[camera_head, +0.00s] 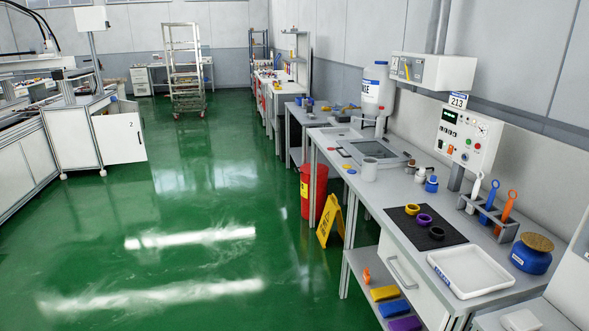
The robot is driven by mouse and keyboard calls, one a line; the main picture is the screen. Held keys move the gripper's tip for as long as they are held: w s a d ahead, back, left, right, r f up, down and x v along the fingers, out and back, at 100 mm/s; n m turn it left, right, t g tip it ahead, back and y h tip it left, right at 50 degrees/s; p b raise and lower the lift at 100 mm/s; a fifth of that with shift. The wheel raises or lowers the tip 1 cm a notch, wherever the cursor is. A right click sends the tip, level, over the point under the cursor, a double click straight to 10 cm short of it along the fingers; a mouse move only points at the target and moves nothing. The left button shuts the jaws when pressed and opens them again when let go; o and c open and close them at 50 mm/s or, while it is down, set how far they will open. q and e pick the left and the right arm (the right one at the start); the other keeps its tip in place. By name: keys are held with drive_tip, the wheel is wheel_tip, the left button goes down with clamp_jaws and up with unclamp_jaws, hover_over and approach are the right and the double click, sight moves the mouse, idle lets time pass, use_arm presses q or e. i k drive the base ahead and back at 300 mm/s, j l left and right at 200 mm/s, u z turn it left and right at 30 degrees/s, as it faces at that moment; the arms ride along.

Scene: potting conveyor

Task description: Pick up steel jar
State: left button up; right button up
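A small grey cylindrical jar (369,169), which looks like the steel jar, stands upright on the grey workbench (395,190) on the right, just in front of the sink-like inset. It is small in the picture, so its metal finish is hard to tell. Neither of my grippers is in view, and nothing is seen touching the jar.
Small bottles (432,184) stand right of the jar. Nearer are a black mat (415,236) with coloured rings, a white tray (470,270), a tool rack (488,216) and a blue jar (531,255). A yellow floor sign (330,220) and red bin (314,190) stand beside the bench. Green floor is clear leftward.

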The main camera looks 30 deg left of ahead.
sight(369, 171)
drive_tip(key=u, duration=0.55)
drive_tip(key=z, duration=0.2)
drive_tip(key=i+j+z, duration=0.2)
drive_tip(key=i+z, duration=0.25)
drive_tip(key=i+j+z, duration=0.45)
drive_tip(key=k+l, duration=0.1)
